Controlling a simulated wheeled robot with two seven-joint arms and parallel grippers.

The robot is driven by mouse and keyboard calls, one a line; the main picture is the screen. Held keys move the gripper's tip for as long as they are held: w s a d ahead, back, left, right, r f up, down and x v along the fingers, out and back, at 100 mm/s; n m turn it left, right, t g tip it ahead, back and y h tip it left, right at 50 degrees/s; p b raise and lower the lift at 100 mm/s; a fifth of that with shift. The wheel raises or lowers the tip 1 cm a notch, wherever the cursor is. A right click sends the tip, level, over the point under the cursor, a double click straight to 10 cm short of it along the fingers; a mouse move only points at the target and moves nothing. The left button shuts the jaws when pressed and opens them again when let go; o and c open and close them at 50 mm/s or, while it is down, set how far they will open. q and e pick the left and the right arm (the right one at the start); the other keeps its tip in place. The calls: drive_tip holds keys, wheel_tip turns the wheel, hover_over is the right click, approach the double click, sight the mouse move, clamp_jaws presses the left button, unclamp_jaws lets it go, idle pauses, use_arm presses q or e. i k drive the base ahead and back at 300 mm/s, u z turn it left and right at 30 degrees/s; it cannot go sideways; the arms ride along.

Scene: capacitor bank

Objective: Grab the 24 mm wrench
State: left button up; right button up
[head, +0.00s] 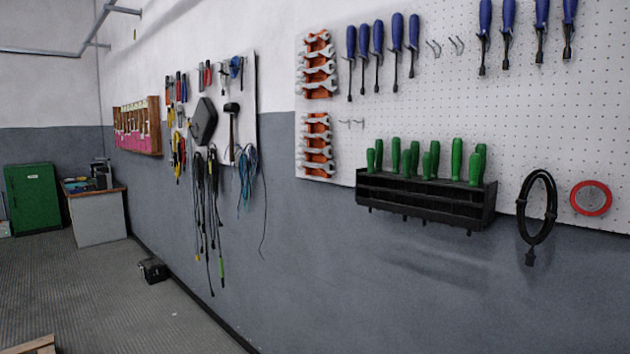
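Several silver open-end wrenches sit in two orange racks on the white pegboard. The upper rack (316,64) and the lower rack (317,146) hang one above the other near the board's left edge. The wrenches (318,86) lie crosswise, stacked in each rack. Size markings are too small to read, so I cannot tell which one is the 24 mm wrench. Neither of my grippers shows in the head view.
Blue screwdrivers (378,42) hang right of the upper rack. A black holder (420,200) with green-handled tools juts from the wall right of the lower rack. A black coiled cable (537,208) hangs further right. Floor (110,300) at the left is mostly clear.

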sight(326, 167)
drive_tip(key=u, duration=0.15)
drive_tip(key=k, duration=0.3)
drive_tip(key=z, duration=0.55)
drive_tip(key=i, duration=1.6)
drive_tip(key=u, duration=1.9)
drive_tip(key=i, duration=2.15)
drive_tip(key=z, duration=4.05)
drive_tip(key=k, duration=0.8)
drive_tip(key=u, duration=0.15)
